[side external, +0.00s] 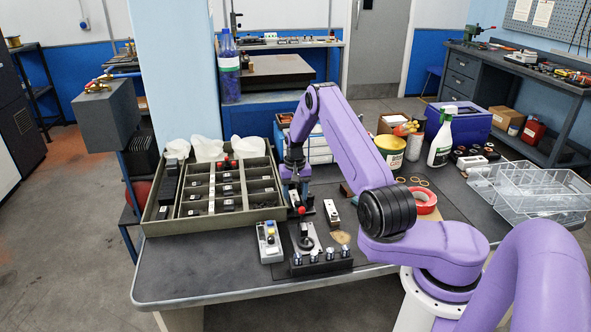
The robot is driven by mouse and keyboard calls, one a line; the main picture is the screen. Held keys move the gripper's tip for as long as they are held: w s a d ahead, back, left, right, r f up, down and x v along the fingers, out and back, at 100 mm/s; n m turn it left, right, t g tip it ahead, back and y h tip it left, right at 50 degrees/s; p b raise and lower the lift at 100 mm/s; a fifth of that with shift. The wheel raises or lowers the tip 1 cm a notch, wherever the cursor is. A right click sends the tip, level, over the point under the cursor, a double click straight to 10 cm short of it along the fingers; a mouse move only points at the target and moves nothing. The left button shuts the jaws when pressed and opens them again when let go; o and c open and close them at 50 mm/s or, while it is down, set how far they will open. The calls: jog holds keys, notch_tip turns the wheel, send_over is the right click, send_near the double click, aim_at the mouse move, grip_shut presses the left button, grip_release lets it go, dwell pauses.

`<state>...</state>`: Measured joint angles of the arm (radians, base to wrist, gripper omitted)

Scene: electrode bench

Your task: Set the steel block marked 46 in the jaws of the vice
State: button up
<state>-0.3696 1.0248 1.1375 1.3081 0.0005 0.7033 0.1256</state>
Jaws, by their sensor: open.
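My gripper (294,182) hangs at the end of the purple arm, just right of the compartment tray; its fingers point down and are open, small in this view. The divided tray (262,216) holds several small dark blocks (226,189) with pale marks. No number can be read, so I cannot tell which block is 46. A small fixture with a red ball knob (301,210) stands below my gripper, and a small device with a round plate (306,242) stands in front of it. I cannot tell which of these is the vice. I see nothing held.
A grey box with coloured buttons (269,240) and a black bar with several knobs (321,262) stand near the front edge. Red tape (425,203), a yellow tub (391,148), a spray bottle (441,139) and clear trays (540,190) stand right. The table's front left (190,268) is clear.

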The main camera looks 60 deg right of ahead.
notch_tip(320, 180, up, 16)
jog(key=shift+d+r, duration=0.15)
jog(key=shift+r, duration=0.05)
dwell(0.4)
notch_tip(320, 180, up, 5)
dwell(0.6)
